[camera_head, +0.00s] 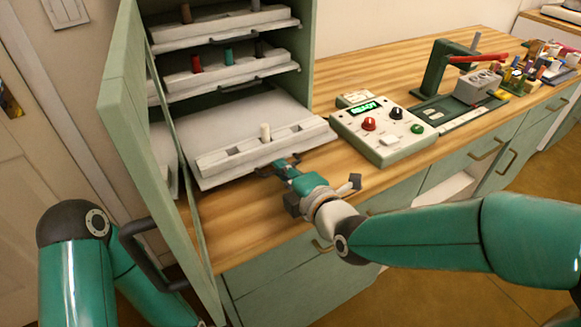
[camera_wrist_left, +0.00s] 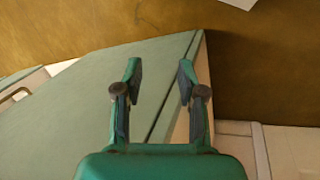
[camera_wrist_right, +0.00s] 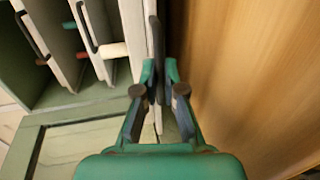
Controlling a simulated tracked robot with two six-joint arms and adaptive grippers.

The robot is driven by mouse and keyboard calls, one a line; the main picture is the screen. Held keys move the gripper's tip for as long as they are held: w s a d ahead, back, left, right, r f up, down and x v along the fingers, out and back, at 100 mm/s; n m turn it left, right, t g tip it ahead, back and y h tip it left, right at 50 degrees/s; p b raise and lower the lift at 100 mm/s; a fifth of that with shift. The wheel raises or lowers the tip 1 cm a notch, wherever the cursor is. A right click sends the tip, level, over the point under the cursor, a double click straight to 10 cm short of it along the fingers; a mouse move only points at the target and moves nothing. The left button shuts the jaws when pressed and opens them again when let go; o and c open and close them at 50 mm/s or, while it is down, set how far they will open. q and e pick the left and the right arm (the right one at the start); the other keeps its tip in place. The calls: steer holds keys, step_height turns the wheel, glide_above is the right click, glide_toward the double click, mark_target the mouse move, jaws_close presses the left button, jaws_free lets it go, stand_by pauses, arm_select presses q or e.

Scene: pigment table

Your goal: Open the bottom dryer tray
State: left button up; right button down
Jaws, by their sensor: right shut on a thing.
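The bottom dryer tray (camera_head: 235,118) is pale and stands well out of the green dryer cabinet, over the wooden counter. A cream stick (camera_head: 265,132) stands in its front rack. My right gripper (camera_head: 278,166) is at the tray's front edge. In the right wrist view my right gripper (camera_wrist_right: 160,75) is shut on the tray's dark handle (camera_wrist_right: 153,35). My left gripper (camera_wrist_left: 158,85) is open and empty in its wrist view, above a green panel edge. In the head view it is hidden or out of frame.
The dryer door (camera_head: 150,130) stands open on the left. Two upper trays (camera_head: 228,72) with coloured sticks are inside the cabinet. A control box (camera_head: 385,135) with a green display is to the right. The wooden counter (camera_head: 240,215) is clear in front of the tray.

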steer(key=shift+s+d+f, duration=0.15)
steer(key=shift+s+f, duration=0.1)
steer(key=shift+s, duration=0.1)
steer(key=c, duration=1.6)
jaws_free()
steer(key=shift+o, duration=0.2)
steer(key=shift+r, duration=0.1)
steer(key=v, duration=0.7)
steer(key=shift+s+d, duration=0.15)
steer(key=shift+d, duration=0.05)
